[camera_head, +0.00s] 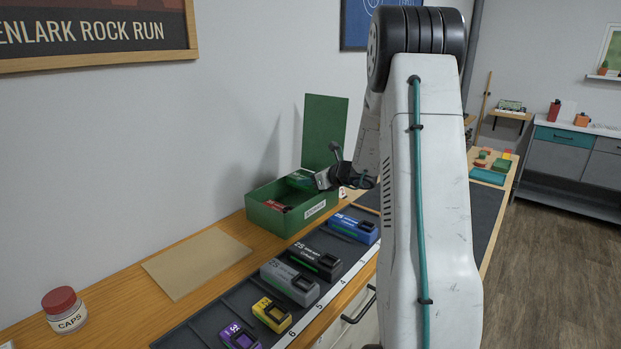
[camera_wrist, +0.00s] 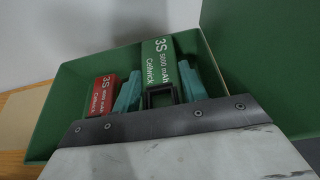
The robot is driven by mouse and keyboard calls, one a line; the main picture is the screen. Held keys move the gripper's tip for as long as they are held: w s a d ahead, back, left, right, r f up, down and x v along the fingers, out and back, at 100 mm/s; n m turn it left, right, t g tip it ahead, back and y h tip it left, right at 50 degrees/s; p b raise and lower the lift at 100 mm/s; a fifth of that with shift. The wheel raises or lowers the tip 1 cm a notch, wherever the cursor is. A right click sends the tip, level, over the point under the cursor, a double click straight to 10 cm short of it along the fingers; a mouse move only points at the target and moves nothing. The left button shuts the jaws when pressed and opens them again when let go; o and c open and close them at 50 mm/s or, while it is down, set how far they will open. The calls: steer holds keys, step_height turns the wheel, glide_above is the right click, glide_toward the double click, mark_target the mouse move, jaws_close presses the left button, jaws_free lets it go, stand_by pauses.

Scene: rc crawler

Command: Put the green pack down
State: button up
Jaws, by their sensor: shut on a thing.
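The green pack (camera_wrist: 159,60), marked 3S 5000 mAh Cellwick, is between the teal fingers of my gripper (camera_wrist: 160,84) in the wrist view. My gripper is shut on it. The pack is inside the outline of the open green box (camera_wrist: 65,112); I cannot tell whether it touches the floor. A red pack (camera_wrist: 102,93) lies in the box to its left, apart from it. In the head view my gripper (camera_head: 318,180) reaches over the right side of the green box (camera_head: 270,220), and the green pack (camera_head: 299,180) shows partly beside it.
The box's lid (camera_head: 324,130) stands open behind it. A dark slotted tray in front holds a blue pack (camera_head: 354,228), black pack (camera_head: 316,260), grey pack (camera_head: 289,281), yellow pack (camera_head: 271,313) and purple pack (camera_head: 240,338). A brown mat (camera_head: 197,262) and caps jar (camera_head: 65,310) lie left.

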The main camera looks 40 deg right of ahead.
steer(key=shift+f, duration=0.15)
steer(key=o, duration=1.2)
